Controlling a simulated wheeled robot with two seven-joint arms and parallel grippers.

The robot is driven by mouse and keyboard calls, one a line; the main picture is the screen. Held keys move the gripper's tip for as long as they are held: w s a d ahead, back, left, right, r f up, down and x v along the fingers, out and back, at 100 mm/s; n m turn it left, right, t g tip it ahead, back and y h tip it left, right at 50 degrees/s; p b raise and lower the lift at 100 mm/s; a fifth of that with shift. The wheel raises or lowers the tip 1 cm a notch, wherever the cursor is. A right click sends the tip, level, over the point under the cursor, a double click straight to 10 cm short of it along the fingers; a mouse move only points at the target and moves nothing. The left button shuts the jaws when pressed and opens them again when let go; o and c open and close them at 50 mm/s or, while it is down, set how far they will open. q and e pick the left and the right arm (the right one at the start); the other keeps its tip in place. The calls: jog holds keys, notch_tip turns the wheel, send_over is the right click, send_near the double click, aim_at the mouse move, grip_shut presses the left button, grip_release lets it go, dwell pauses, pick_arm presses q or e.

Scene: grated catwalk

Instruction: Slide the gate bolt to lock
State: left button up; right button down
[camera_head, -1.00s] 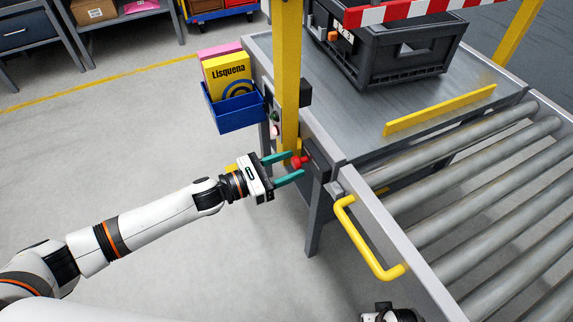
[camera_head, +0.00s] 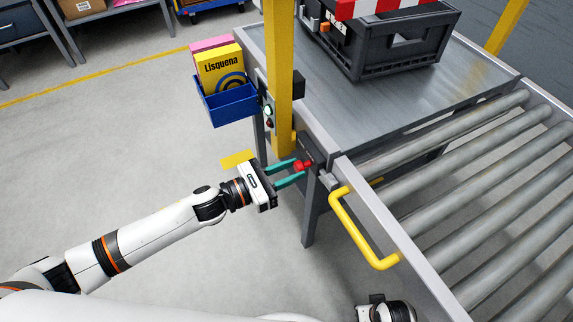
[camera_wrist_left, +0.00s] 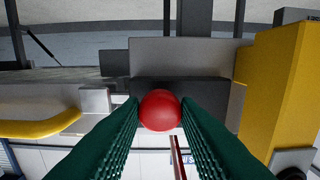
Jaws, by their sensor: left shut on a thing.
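The gate bolt's round red knob (camera_head: 303,165) stands out from a dark housing (camera_head: 311,154) on the side of the grey table frame, beside the yellow post. My left gripper (camera_head: 300,171) has its teal fingers on either side of the knob and is shut on it. In the left wrist view the knob (camera_wrist_left: 160,110) sits between the two fingertips, in front of a black block (camera_wrist_left: 190,88). The bolt's bar is mostly hidden, so how far it is slid cannot be told. My right gripper's fingers are not in view.
The yellow post (camera_head: 280,80) rises just beyond my left gripper. A blue bin (camera_head: 228,104) with boxes hangs left of it. A yellow handle (camera_head: 362,235) and rollers (camera_head: 470,185) lie to the right. A black crate (camera_head: 400,45) stands on the table. Floor at left is clear.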

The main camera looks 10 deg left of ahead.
pick_arm(q)
jog(key=shift+s+d+f, duration=0.1)
jog(key=shift+s+d, duration=0.1)
jog(key=shift+s, duration=0.05)
jog(key=o, duration=1)
jog(key=shift+a, duration=0.1)
jog(key=shift+a, duration=0.2)
jog(key=v, duration=1.1)
jog(key=shift+s+a, duration=0.15)
jog(key=shift+s, duration=0.1)
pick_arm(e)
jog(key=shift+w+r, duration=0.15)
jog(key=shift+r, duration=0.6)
